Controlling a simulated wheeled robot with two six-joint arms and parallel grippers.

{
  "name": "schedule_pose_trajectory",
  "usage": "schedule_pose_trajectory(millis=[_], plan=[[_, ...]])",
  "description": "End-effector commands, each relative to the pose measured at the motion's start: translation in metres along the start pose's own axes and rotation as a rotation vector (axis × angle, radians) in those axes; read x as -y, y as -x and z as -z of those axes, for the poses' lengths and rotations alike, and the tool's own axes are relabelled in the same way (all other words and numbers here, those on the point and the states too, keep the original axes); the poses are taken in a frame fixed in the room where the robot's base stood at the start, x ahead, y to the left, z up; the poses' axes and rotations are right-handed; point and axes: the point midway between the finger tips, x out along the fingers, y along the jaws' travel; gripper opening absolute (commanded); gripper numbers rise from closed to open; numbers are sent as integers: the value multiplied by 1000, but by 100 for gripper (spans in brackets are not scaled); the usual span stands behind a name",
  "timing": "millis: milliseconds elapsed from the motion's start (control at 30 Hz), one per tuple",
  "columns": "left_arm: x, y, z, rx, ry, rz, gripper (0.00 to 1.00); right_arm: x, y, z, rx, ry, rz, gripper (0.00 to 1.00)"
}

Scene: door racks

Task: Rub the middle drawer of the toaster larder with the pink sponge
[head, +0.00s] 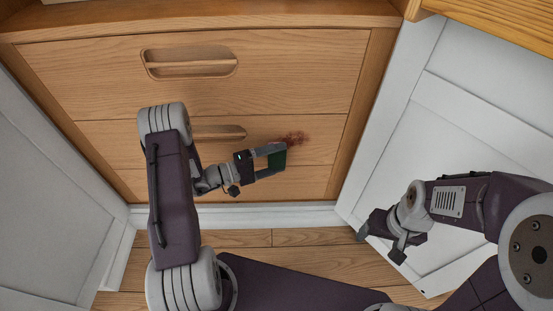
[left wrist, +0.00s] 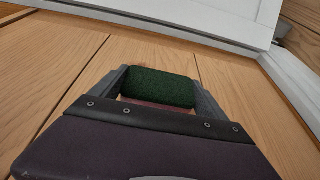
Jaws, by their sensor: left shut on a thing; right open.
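The wooden larder shows its drawer fronts in the head view. The middle drawer (head: 110,133) has a recessed handle (head: 220,132) and a reddish-brown stain (head: 292,138) on its right part. My left gripper (head: 272,160) is shut on the sponge (head: 277,159), just below the stain. The sponge shows a dark green face in the left wrist view (left wrist: 160,87), with a pinkish strip under it between the fingers. Whether it touches the drawer, I cannot tell. My right gripper (head: 378,243) is open and empty, low at the right by a white door.
An upper drawer (head: 290,75) with a wider handle recess is above, and a lower drawer front (head: 230,180) is below. White door panels (head: 55,160) stand at the left and at the right (head: 400,130). Wooden floor (head: 270,238) lies in front.

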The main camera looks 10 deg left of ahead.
Motion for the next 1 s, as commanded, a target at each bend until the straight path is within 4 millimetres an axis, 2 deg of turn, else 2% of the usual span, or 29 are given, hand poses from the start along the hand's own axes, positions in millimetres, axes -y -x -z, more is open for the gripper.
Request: schedule_pose_trajectory(millis=[1000], plan=[[0,-7,18,0,-1,0,48,0,-5,0,0,0,0,75]])
